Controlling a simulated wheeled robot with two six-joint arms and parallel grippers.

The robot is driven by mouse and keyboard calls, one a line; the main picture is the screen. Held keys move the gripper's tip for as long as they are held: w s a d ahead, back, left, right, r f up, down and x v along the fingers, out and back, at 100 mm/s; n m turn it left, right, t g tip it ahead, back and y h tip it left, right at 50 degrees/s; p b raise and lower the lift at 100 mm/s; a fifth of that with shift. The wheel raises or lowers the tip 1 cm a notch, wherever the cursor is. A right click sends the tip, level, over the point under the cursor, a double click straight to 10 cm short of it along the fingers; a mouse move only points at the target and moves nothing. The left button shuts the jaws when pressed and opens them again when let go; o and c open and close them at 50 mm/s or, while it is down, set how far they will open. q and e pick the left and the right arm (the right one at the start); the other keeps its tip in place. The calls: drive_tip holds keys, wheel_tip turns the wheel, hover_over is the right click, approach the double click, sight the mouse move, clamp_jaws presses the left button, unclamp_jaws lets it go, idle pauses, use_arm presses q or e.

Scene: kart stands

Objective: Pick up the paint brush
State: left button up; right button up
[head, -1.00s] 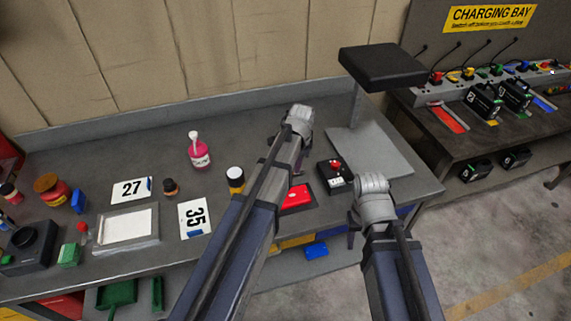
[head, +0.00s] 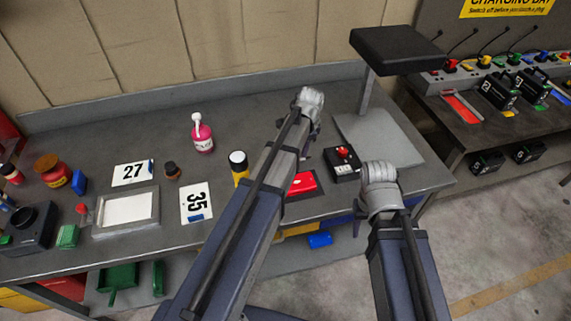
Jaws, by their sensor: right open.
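I cannot make out a paint brush for certain in the head view. My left gripper (head: 313,124) is over the back middle of the grey workbench (head: 255,112). Its fingers are mostly hidden behind its own wrist, so its opening cannot be seen. My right gripper (head: 359,209) is open near the bench's front right edge, in front of a black box with a red button (head: 343,163). Its fingers are largely hidden by its wrist. I see nothing held in either gripper.
A black-topped stand (head: 397,52) rises behind my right gripper.

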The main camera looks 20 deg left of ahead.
sight(301, 159)
use_arm(q)
drive_tip(key=f+b, duration=0.3)
drive_tip(key=a+f+b, duration=0.1)
drive_tip(key=f, duration=0.1)
drive_tip(key=shift+w, duration=0.3)
drive_tip(key=shift+r, duration=0.15)
drive_tip(key=shift+d, duration=0.1)
clamp_jaws()
